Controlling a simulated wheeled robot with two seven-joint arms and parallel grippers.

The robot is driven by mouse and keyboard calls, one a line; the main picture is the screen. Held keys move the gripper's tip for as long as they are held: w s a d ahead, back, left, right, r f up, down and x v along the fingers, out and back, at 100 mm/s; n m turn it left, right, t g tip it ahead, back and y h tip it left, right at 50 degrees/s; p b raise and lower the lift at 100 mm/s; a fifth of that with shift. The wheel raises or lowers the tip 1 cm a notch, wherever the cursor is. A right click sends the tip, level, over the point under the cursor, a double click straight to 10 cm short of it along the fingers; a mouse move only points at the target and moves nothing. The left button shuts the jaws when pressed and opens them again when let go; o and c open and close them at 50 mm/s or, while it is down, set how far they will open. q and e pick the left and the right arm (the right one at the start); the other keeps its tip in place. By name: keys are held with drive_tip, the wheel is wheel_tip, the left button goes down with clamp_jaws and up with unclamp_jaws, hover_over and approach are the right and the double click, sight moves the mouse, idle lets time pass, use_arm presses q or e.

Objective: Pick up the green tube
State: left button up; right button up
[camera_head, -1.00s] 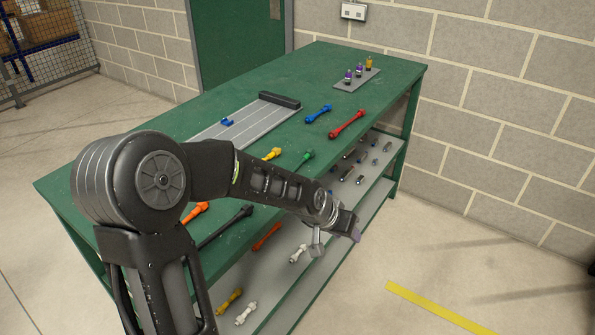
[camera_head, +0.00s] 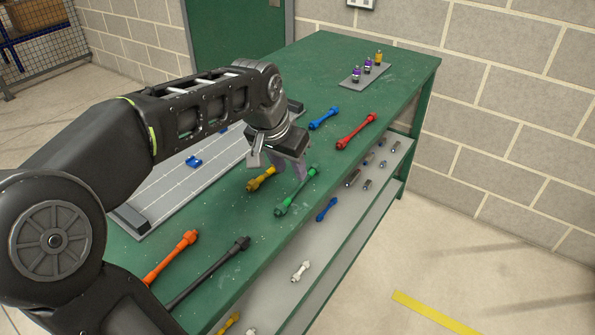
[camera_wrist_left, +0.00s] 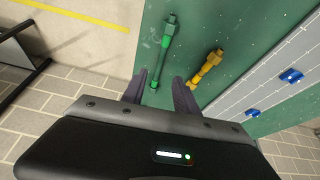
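The green tube (camera_head: 297,191) lies on the green table top near its front edge, with a hex fitting at each end. In the left wrist view the green tube (camera_wrist_left: 163,53) lies ahead of the fingers, its near end in line with the gap between them. My left gripper (camera_head: 286,170) is above the table, pointing down, between the yellow tube (camera_head: 261,179) and the green tube. Its two fingers (camera_wrist_left: 158,92) are apart with nothing between them. My right gripper is in neither view.
Red (camera_head: 356,131), blue (camera_head: 323,118), orange (camera_head: 171,257) and black (camera_head: 209,272) tubes lie on the table. A grey board (camera_head: 190,185) with a blue piece is behind my left arm. A lower shelf (camera_head: 335,235) holds more tubes and small parts.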

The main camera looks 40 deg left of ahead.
sight(299, 186)
use_arm(q)
drive_tip(key=shift+w+a, duration=0.15)
drive_tip(key=shift+s+d+r, duration=0.1)
drive_tip(key=shift+s+d, duration=0.1)
drive_tip(key=shift+s, duration=0.05)
drive_tip(key=shift+x, duration=1.4)
drive_tip(key=x, duration=0.5)
drive_tip(key=shift+w, duration=0.15)
drive_tip(key=shift+c, duration=0.3)
clamp_jaws()
